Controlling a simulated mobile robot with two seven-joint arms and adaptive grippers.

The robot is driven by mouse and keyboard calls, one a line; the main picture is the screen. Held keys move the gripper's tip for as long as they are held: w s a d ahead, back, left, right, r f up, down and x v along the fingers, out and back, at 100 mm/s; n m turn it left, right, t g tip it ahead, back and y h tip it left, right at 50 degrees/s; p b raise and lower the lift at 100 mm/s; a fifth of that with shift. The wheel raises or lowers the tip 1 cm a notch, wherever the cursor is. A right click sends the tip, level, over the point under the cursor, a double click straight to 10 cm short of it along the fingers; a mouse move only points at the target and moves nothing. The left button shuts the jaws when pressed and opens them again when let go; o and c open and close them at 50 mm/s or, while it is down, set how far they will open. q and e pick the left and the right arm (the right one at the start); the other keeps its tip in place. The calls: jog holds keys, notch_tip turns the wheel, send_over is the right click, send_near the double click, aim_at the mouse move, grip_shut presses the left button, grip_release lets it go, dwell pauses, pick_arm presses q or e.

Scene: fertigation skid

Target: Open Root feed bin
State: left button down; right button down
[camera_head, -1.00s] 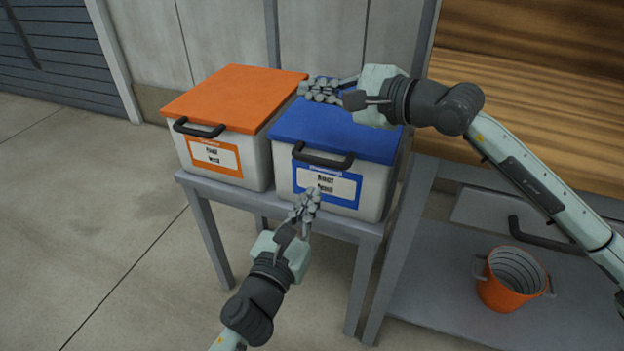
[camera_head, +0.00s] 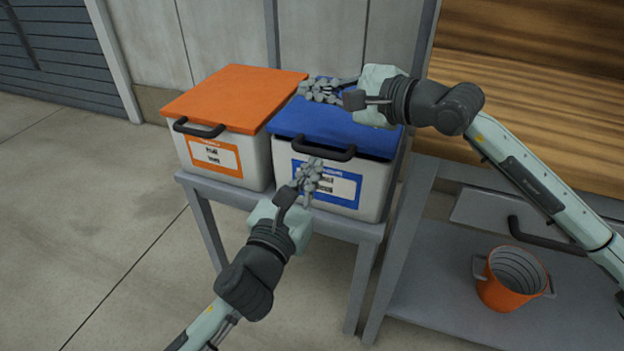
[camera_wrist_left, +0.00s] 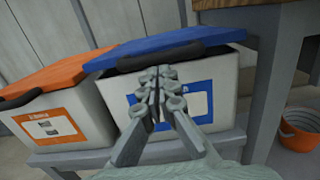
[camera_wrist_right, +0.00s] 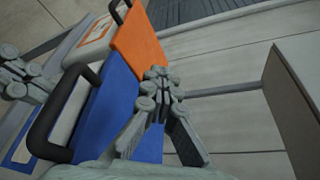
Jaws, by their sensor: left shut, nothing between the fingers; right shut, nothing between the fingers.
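The blue-lidded bin (camera_head: 285,180) stands on a grey stand, with a black handle (camera_head: 322,151) on its lid's front edge. Its label (camera_head: 340,187) is too blurred to read surely. The blue lid (camera_head: 335,128) is tilted slightly, its front edge a little raised. My left gripper (camera_head: 309,174) is shut and empty, fingertips just below the handle at the bin's front; contact is unclear. It also shows in the left wrist view (camera_wrist_left: 160,85). My right gripper (camera_head: 318,90) is shut and empty at the lid's back left; it also shows in the right wrist view (camera_wrist_right: 160,85).
An orange-lidded bin (camera_head: 235,95) with its own black handle stands close on the left, its lid shut. A wooden-backed bench stands at the right, with an orange bucket (camera_head: 512,280) on its lower shelf. The floor at the left is clear.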

jog(key=c, duration=2.2)
grip_release()
jog(key=o, duration=0.7)
jog(key=shift+c, duration=0.2)
